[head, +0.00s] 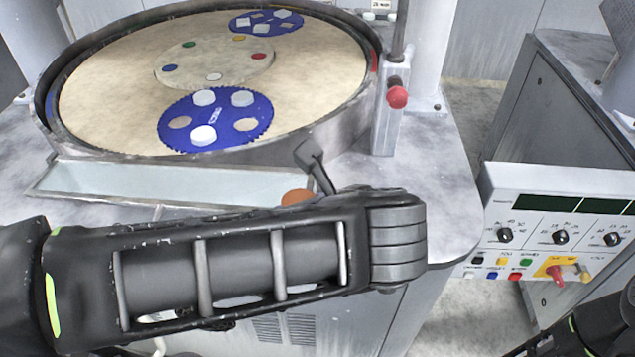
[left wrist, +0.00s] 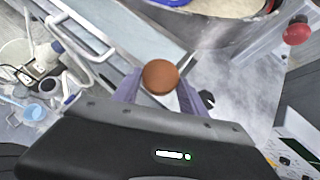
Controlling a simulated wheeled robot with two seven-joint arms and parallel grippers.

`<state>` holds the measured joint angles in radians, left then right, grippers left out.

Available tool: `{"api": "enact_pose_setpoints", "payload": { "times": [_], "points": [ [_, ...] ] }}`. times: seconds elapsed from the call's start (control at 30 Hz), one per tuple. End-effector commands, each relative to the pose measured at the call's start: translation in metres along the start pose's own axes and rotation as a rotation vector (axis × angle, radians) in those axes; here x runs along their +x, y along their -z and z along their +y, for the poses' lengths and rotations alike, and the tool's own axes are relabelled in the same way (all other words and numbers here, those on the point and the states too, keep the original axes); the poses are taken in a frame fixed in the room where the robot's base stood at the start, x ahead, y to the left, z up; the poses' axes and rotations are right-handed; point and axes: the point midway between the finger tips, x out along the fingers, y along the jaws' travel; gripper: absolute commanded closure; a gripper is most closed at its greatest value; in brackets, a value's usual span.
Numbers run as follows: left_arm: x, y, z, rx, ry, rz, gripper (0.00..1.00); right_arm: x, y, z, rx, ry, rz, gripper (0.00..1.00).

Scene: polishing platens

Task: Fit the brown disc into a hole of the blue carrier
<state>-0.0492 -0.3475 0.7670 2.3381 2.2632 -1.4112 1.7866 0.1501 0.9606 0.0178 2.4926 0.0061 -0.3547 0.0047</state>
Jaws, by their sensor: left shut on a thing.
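The brown disc (left wrist: 160,77) is between the fingertips of my left gripper (left wrist: 159,84), which is shut on it. In the head view only the top of the disc (head: 297,196) shows above my left arm, which hides most of the gripper. The disc is in front of the round machine, apart from the carrier. The near blue carrier (head: 217,117) is a toothed plate lying on the beige platen. White discs fill three of its holes; the left hole (head: 178,122) and right hole (head: 246,124) look empty, showing beige. My right gripper is out of view.
A second blue carrier (head: 290,29) with white pieces lies at the platen's far side. The raised metal rim (head: 265,152) surrounds the beige platen (head: 110,92). A post with a red knob (head: 397,97) stands at right, and a control panel (head: 555,220) is farther right.

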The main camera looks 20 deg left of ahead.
Motion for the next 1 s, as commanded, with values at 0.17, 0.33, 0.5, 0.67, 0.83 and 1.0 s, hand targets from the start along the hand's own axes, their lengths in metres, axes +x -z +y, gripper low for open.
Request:
{"api": "enact_pose_setpoints", "payload": {
  "times": [0.17, 0.33, 0.5, 0.67, 0.83, 1.0],
  "points": [
    [0.000, 0.000, 0.000, 0.000, 0.000, 0.000, 0.92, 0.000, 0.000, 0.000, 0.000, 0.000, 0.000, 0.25],
    [0.000, 0.000, 0.000, 0.000, 0.001, 0.000, 0.92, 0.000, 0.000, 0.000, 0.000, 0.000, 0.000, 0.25],
    [-0.003, 0.002, 0.000, 0.004, 0.003, 0.000, 0.92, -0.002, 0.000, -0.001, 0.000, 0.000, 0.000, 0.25],
    [0.003, -0.002, 0.000, 0.003, 0.003, 0.002, 0.92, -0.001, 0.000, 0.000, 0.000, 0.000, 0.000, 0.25],
    [0.015, -0.012, 0.000, 0.002, 0.003, 0.001, 0.92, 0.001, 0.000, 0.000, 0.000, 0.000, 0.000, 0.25],
    [0.029, -0.024, -0.001, 0.002, 0.003, 0.002, 0.92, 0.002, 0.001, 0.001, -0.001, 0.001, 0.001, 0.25]
  ]
}}
